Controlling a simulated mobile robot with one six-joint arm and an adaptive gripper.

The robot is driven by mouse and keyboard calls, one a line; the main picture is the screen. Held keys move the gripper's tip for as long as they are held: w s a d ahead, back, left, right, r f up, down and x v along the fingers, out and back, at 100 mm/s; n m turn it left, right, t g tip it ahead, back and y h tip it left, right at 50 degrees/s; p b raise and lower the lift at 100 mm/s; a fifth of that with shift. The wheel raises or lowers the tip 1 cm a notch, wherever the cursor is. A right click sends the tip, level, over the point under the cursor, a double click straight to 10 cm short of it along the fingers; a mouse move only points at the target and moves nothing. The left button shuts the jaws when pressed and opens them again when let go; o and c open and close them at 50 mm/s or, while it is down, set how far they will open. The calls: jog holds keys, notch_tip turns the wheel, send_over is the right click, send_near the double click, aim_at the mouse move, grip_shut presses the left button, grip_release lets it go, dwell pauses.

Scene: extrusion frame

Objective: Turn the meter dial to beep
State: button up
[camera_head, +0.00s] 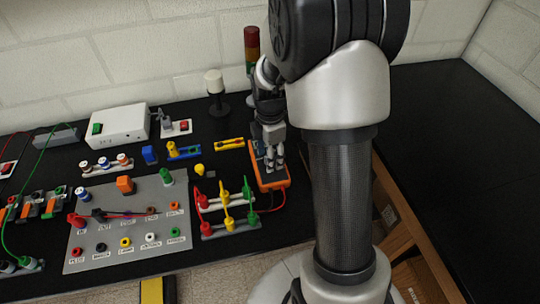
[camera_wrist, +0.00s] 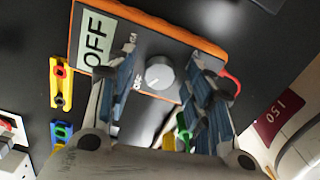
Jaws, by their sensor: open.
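The meter (camera_head: 283,179) is an orange-edged box with a dark face, lying on the black bench right of the board with colored posts. In the wrist view the meter (camera_wrist: 190,36) shows a pale screen (camera_wrist: 95,43) reading OFF and a round grey dial (camera_wrist: 159,73) with small labels beside it, one reading OFF. My gripper (camera_head: 274,162) is over the meter in the head view. In the wrist view my open gripper (camera_wrist: 166,72) has one finger on each side of the dial, with visible gaps. Whether the fingertips touch the meter's face is unclear. The beep mark cannot be read.
A rack with red, yellow and green levers (camera_head: 226,210) stands close left of the meter. A grey board (camera_head: 110,250) with several colored posts lies further left. A stack light (camera_head: 252,45) stands behind. The bench at right (camera_head: 440,130) is clear.

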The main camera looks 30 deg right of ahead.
jog(key=shift+c, duration=0.4)
jog(key=c, duration=1)
